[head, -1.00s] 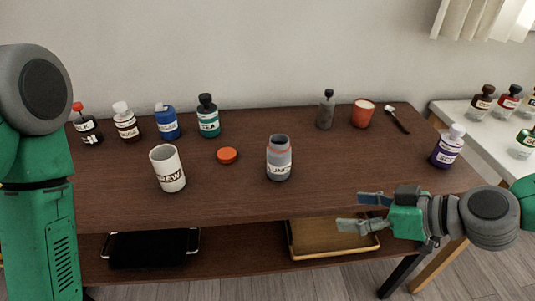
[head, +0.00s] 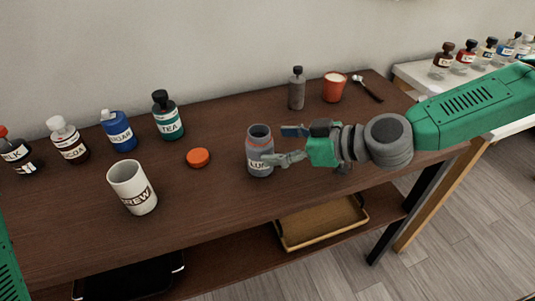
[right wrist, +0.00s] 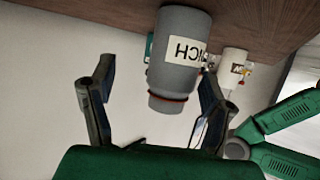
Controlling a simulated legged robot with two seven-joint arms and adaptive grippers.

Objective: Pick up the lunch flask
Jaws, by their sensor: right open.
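The lunch flask (head: 256,152) is a grey open-topped jar with a white label, upright on the brown wooden table. My right gripper (head: 281,145) is open at the flask's right side, its fingertips pointing left toward it. One fingertip overlaps the flask's label in the head view. In the right wrist view, the flask (right wrist: 181,68) appears upside down between the open fingers (right wrist: 158,75), near their tips; I cannot tell whether they touch it. My left gripper is out of view.
A white mug (head: 131,188) and an orange lid (head: 198,158) stand left of the flask, with several labelled bottles behind them. A grey bottle (head: 297,90) and a red cup (head: 335,87) stand behind my right gripper. A wooden tray (head: 322,222) is on the lower shelf.

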